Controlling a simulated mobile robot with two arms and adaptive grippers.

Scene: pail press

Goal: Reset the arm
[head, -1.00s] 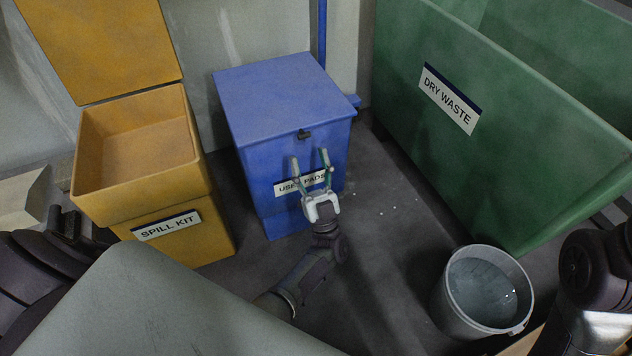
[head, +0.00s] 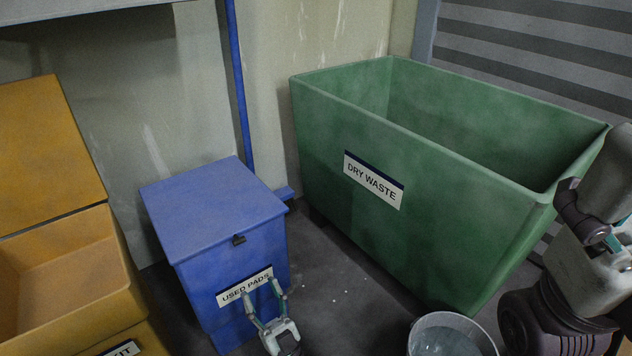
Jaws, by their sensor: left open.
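My left gripper (head: 262,302) is at the bottom of the head view, left of the middle. Its two fingers are spread, with nothing between them. It shows in front of the lower front of the blue bin (head: 212,210) labelled "USED PADS"; I cannot tell whether it touches. The bin's lid is shut. Part of my right arm shows at the right edge, but its gripper does not show.
A large open green bin (head: 447,205) labelled "DRY WASTE" stands at the right. A grey pail (head: 418,342) is cut off at the bottom edge. The yellow spill kit box (head: 123,265) stands open at the left. Dark floor lies between the blue and green bins.

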